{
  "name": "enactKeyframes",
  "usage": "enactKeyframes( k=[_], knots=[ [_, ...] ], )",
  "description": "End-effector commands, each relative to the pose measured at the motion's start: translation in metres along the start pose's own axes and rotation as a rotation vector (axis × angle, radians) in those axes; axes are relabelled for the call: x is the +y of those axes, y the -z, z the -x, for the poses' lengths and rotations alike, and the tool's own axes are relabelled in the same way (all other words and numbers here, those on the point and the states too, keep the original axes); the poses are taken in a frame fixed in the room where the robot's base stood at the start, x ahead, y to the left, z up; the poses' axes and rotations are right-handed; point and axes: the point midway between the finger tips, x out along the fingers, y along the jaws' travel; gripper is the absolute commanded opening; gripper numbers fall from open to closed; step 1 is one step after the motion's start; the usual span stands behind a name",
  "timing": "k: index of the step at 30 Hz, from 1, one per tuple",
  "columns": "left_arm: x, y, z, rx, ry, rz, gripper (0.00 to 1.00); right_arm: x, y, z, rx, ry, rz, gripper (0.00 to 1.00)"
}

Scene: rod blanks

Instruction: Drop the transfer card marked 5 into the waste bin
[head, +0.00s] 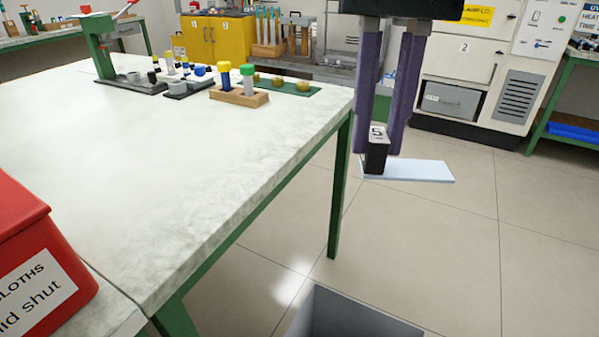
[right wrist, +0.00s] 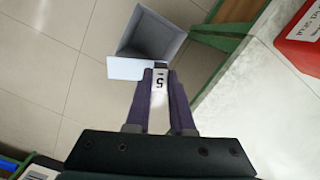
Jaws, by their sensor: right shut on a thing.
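The transfer card is a flat pale plate (head: 418,171) with a black grip block (head: 376,160) whose label reads 5. My right gripper (head: 380,140), with purple fingers, is shut on the block and holds the card in the air, off the right end of the bench. In the right wrist view the pale plate (right wrist: 124,69) and the label 5 (right wrist: 159,84) show between the fingertips. The open grey waste bin (head: 352,316) stands on the floor, cut off by the bottom edge. In the right wrist view the bin (right wrist: 137,38) appears beyond the card. My left gripper is out of view.
The bench (head: 200,150) carries a wooden holder (head: 240,96) with yellow- and green-topped pieces, a green press (head: 103,50) and small parts. A red lidded box (head: 40,235) sits at its near left. Grey cabinets (head: 470,60) stand behind. The floor around the bin looks clear.

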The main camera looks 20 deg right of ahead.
Motion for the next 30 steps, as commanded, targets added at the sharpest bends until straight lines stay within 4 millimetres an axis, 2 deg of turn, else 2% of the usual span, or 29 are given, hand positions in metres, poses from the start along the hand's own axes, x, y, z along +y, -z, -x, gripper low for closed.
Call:
enactKeyframes(
  k=[1,11,18,21,24,27,30],
  knots=[
    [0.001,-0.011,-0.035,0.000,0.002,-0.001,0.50,0.001,0.006,-0.044,-0.005,0.004,-0.038,0.00],
    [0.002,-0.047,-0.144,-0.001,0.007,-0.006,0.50,0.011,0.035,-0.203,-0.007,0.037,-0.307,0.00],
    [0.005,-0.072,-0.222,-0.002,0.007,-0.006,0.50,0.026,0.053,-0.319,-0.007,0.052,-0.503,0.00],
    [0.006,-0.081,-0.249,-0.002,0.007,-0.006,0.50,0.032,0.059,-0.360,-0.005,0.057,-0.574,0.00],
    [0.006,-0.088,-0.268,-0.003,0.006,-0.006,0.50,0.039,0.063,-0.391,-0.002,0.059,-0.633,0.00],
    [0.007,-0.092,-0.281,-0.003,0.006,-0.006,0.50,0.043,0.066,-0.411,0.002,0.062,-0.675,0.00],
    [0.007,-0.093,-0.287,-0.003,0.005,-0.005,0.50,0.046,0.067,-0.422,0.003,0.062,-0.699,0.00]
  ],
)
